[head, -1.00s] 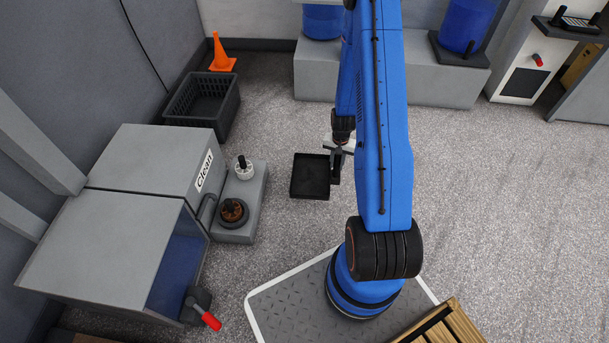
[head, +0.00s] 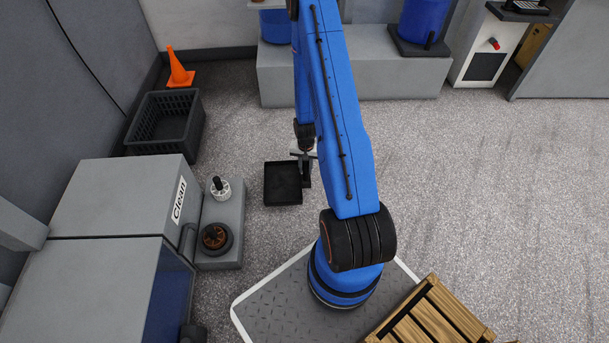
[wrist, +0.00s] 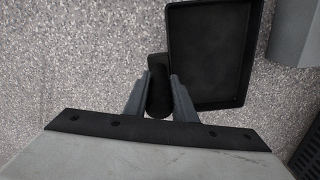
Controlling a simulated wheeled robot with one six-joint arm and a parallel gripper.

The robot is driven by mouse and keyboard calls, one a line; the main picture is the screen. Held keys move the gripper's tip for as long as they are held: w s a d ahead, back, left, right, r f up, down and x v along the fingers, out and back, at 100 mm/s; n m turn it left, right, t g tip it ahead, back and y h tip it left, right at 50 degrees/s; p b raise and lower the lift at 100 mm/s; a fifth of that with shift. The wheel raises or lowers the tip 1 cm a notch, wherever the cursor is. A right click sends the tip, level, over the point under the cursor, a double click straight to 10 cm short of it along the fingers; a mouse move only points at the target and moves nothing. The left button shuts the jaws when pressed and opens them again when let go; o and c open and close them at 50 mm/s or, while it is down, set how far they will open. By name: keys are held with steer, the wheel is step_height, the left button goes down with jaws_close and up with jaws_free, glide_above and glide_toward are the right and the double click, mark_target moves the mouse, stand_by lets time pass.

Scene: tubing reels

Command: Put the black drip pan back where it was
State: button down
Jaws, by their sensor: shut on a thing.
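The black drip pan (head: 282,184) is a shallow square tray with a raised rim, held out over the grey floor left of my arm in the head view. My gripper (head: 305,168) is at its right side, shut on the pan's handle. In the wrist view the gripper (wrist: 160,88) has its two fingers on either side of the dark handle, and the pan (wrist: 212,50) extends up and to the right, looking empty. The arm partly hides the gripper in the head view.
A grey ledge with a white reel (head: 219,189) and a brown-black reel (head: 215,238) stands left of the pan, beside the "Clean" cabinet (head: 120,205). A black crate (head: 165,125) and an orange cone (head: 179,68) are behind. Floor at right is clear.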

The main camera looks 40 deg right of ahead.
mark_target(306, 174)
steer(key=shift+f, duration=2.35)
steer(key=c, duration=1.5)
jaws_free()
steer(key=shift+o, duration=0.2)
